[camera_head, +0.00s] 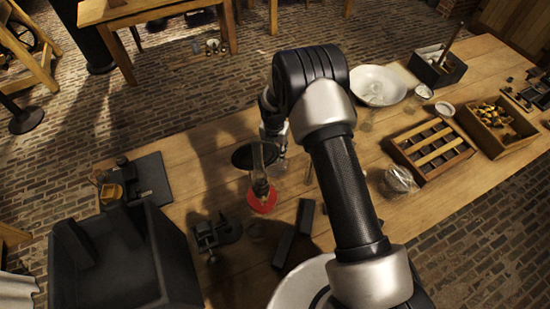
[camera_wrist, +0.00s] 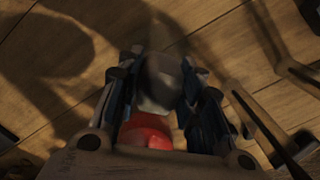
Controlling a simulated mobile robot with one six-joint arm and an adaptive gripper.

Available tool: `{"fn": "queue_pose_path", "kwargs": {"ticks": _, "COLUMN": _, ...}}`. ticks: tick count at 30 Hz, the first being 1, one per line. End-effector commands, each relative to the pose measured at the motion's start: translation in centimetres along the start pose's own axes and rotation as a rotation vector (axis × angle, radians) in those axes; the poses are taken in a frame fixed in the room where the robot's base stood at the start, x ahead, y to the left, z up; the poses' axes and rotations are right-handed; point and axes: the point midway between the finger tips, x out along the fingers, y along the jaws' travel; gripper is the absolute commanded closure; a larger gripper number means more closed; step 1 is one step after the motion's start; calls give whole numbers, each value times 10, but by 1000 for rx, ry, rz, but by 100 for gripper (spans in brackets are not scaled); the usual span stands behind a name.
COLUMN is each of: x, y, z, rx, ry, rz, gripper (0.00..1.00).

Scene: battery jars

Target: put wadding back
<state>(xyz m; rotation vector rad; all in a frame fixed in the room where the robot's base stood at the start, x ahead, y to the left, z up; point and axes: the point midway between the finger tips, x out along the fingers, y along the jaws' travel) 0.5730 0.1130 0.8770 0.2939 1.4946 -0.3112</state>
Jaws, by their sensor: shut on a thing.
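My gripper (camera_wrist: 165,85) is shut on a blurred grey lump (camera_wrist: 160,80), seen between the dark fingers in the wrist view. I cannot tell for sure that the lump is the wadding. A rounded red thing (camera_wrist: 145,135) shows just below it, near the gripper's body. In the head view my gripper (camera_head: 277,135) is partly hidden by my arm and is close to a clear glass jar (camera_head: 263,158). A red round piece (camera_head: 262,203) lies at the jar's foot, and a black disc (camera_head: 243,157) is beside the jar.
A dark open box (camera_head: 165,260) stands at the left end of the table. A small clamp-like device (camera_head: 207,237) and dark blocks (camera_head: 283,248) lie at the front. A white bowl (camera_head: 380,78), a slotted wooden rack (camera_head: 405,145) and a crate of brass parts (camera_head: 515,145) stand at right.

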Motion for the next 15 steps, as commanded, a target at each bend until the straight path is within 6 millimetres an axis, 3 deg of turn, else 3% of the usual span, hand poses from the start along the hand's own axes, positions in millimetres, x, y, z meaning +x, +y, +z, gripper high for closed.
{"fn": "queue_pose_path", "kwargs": {"ticks": 5, "x": 13, "y": 0, "z": -1, "rx": 0, "ry": 1, "rz": 0, "gripper": 88}}
{"fn": "queue_pose_path", "kwargs": {"ticks": 11, "x": 43, "y": 0, "z": -3, "rx": 0, "ry": 1, "rz": 0, "gripper": 88}}
{"fn": "queue_pose_path", "kwargs": {"ticks": 15, "x": 46, "y": 0, "z": -2, "rx": 0, "ry": -1, "rz": 1, "gripper": 88}}
